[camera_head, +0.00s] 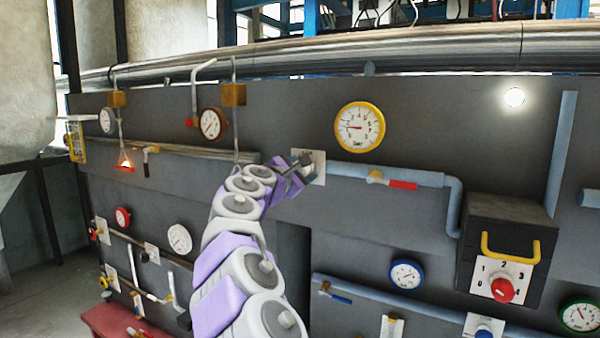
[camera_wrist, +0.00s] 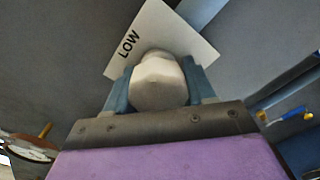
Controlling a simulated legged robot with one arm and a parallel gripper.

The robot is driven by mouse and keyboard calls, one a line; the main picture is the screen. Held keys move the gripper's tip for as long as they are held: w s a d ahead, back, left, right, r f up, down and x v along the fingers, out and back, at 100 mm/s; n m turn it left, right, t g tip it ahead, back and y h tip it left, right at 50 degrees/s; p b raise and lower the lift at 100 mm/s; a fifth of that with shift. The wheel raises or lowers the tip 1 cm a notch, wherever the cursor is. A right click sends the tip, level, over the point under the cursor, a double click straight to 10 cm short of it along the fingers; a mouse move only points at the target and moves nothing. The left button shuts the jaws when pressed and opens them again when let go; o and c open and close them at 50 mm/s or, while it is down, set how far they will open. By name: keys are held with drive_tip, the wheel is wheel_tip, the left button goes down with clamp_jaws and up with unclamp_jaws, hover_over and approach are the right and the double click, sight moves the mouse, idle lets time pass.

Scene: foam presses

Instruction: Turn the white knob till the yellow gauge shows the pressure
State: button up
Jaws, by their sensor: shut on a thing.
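The white knob (camera_wrist: 158,84) fills the middle of the wrist view, between the two blue-grey fingers of my gripper (camera_wrist: 160,90). The fingers are shut on it. Behind it is a white plate (camera_wrist: 192,42) marked LOW, tilted in this view. In the head view my gripper (camera_head: 304,166) is at the white plate (camera_head: 319,168) on the dark panel; the knob is hidden there. The yellow gauge (camera_head: 360,127) is above and right of the plate. Its needle points to the left.
A blue-grey pipe (camera_head: 345,170) with a red-handled valve (camera_head: 402,185) runs right from the plate. A dark box (camera_head: 505,235) with a yellow handle and a red knob (camera_head: 502,290) juts out at the lower right. Several other gauges, valves and pipes cover the panel.

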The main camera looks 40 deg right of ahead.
drive_tip(key=shift+r, duration=0.1)
drive_tip(key=o, duration=1)
drive_tip(key=shift+s, duration=0.25)
drive_tip(key=shift+c, duration=0.2)
drive_tip(key=shift+w, duration=0.15)
drive_tip(key=shift+a, duration=0.2)
drive_tip(key=b+v, duration=0.3)
drive_tip(key=v, duration=1.4)
drive_tip(key=shift+a, duration=0.1)
